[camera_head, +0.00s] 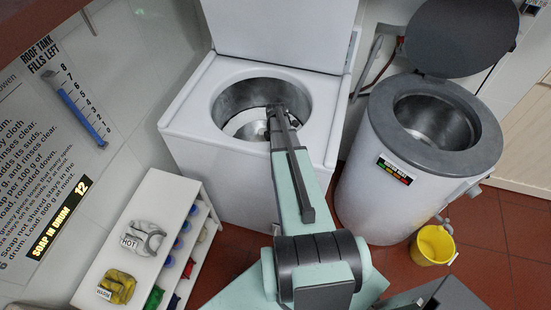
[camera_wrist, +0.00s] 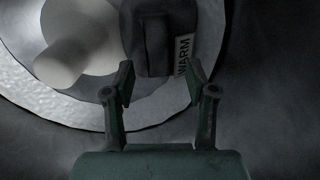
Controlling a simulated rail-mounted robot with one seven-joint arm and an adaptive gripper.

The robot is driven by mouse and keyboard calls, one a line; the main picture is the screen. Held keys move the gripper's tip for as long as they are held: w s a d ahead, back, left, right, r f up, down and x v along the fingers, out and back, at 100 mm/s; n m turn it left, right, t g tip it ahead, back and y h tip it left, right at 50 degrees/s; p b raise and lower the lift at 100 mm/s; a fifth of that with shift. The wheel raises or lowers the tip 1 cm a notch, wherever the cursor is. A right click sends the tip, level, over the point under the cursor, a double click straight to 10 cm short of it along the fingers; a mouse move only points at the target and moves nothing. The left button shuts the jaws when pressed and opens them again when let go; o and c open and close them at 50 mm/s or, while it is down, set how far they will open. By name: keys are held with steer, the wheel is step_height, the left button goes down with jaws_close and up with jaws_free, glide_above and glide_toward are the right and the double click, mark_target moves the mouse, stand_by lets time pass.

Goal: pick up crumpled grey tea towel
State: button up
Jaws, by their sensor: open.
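In the wrist view, a dark grey crumpled cloth (camera_wrist: 150,40) with a "WARM" tag lies in the drum beside a pale rounded agitator. A second greyish crumpled cloth (camera_head: 155,243) with a "HOT" tag lies on the white shelf unit.
The drum wall surrounds my gripper closely. A raised lid stands behind the white washer (camera_head: 190,120). A round grey-topped tub (camera_head: 385,150) stands right, with a yellow bucket (camera_head: 433,245) beside it. A yellow "WARM" cloth (camera_head: 122,284) lies on the shelf unit (camera_head: 100,255).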

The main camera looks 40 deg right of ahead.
steer(key=shift+w+f+p, duration=0.15)
steer(key=shift+f+p, duration=0.85)
steer(key=shift+f, duration=0.9)
jaws_close()
